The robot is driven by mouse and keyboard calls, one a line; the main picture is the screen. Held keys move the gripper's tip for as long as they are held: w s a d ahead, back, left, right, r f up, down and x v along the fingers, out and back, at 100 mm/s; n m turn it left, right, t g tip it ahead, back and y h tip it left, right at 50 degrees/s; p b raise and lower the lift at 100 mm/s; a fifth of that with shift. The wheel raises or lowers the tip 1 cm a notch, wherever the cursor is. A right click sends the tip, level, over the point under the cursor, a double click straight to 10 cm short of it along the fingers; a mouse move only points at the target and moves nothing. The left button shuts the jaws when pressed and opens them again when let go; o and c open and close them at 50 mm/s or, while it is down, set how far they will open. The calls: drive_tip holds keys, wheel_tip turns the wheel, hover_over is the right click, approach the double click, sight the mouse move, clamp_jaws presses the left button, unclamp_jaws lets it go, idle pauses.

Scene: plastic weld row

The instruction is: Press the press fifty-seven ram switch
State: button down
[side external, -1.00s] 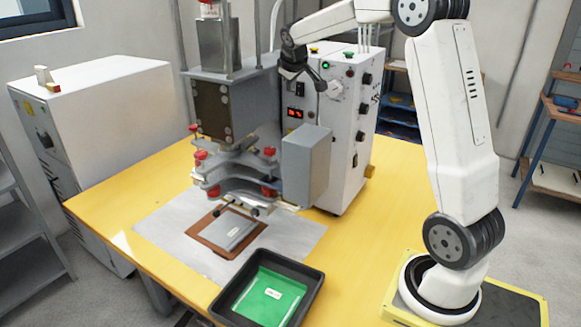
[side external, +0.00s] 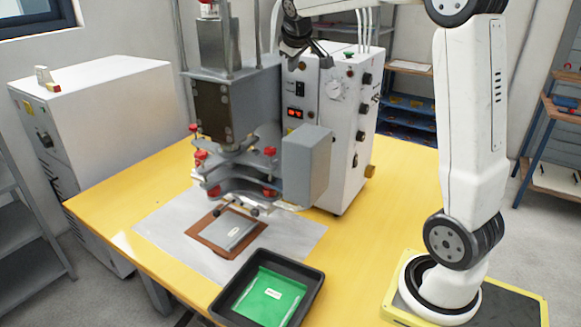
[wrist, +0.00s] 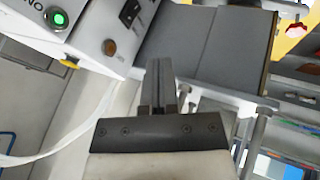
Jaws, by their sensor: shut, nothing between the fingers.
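The press (side external: 225,105) stands on the yellow table, with its white control box (side external: 345,135) at its right. In the side view the box front has red-lit rocker switches (side external: 295,113), a dial and dark knobs. In the wrist view the box shows a green-lit button (wrist: 57,18), a dark switch (wrist: 130,13) and an amber round button (wrist: 109,47). I cannot read which is the ram switch. My gripper (side external: 308,62) is by the upper front of the box and hides part of it. In the wrist view my gripper (wrist: 158,65) is shut and empty, apart from the buttons.
A black tray (side external: 228,308) with a green piece lies at the table's front. A flat grey piece on a brown plate (side external: 205,250) lies under the press. A grey housing (side external: 307,160) juts out below the box's switches. A white cabinet (side external: 110,90) stands left.

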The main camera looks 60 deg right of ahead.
sight(297, 91)
drive_tip(key=shift+a+f, duration=0.25)
drive_tip(key=shift+f, duration=0.5)
drive_tip(key=x, duration=0.4)
drive_tip(key=d+x, duration=0.1)
drive_tip(key=x, duration=0.2)
drive_tip(key=d+r+x, duration=0.1)
drive_tip(key=x, duration=0.3)
drive_tip(key=shift+s+d+f, duration=0.2)
drive_tip(key=shift+s+f, duration=0.05)
drive_tip(key=shift+f, duration=0.05)
drive_tip(key=shift+d, duration=0.6)
